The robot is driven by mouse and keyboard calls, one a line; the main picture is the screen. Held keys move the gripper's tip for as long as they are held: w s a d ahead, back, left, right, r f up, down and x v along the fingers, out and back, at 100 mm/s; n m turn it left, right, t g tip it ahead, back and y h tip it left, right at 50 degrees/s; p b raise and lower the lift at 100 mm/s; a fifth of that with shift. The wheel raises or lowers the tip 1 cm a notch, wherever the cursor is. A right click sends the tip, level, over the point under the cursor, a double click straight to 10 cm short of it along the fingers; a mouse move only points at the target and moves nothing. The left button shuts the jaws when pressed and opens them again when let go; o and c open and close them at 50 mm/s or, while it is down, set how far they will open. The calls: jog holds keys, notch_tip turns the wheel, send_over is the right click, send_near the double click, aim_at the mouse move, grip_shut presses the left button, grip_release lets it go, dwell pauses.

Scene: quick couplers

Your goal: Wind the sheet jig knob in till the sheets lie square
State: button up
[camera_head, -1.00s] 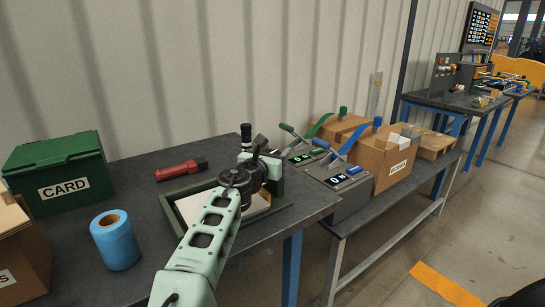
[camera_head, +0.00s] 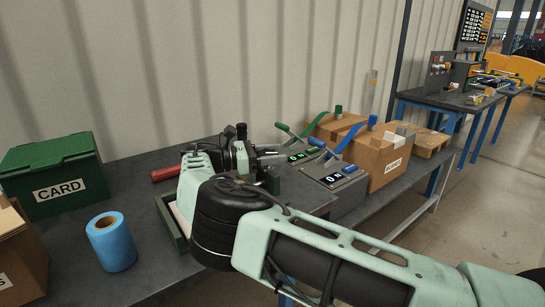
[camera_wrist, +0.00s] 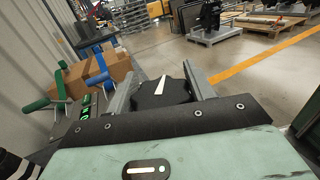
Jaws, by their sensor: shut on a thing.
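The sheet jig is a dark green frame (camera_head: 167,222) on the grey bench. Only a strip of its pale sheets (camera_head: 181,216) shows; my arm hides the rest, so I cannot tell whether they lie square. The jig knob (camera_wrist: 160,95), black with a white pointer line, sits between my fingers in the wrist view. The pointer leans slightly right of straight up. My gripper (camera_wrist: 160,83) is shut on the knob, one finger on each side. In the head view my gripper (camera_head: 272,154) is over the jig's right side, and I cannot make out the knob there.
A green CARD box (camera_head: 55,180), a blue roll (camera_head: 111,241) and a cardboard box (camera_head: 20,255) stand left. A red-handled tool (camera_head: 165,173) lies behind the jig. Lever units with displays (camera_head: 333,178) and cardboard boxes (camera_head: 380,158) stand right.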

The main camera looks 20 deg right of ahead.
jog(key=shift+s+d+f+m+g+y+b, duration=0.1)
jog(key=shift+m+g+y+b, duration=0.05)
jog(key=shift+m+g+b, duration=0.6)
jog(key=shift+s+f+m+g+y+b, duration=0.15)
jog(key=shift+m+g+b, duration=0.25)
jog(key=shift+g, duration=0.55)
jog(key=shift+r+g, duration=0.1)
jog(key=shift+g, duration=0.2)
jog(key=o, duration=1)
jog(key=shift+r, duration=0.1)
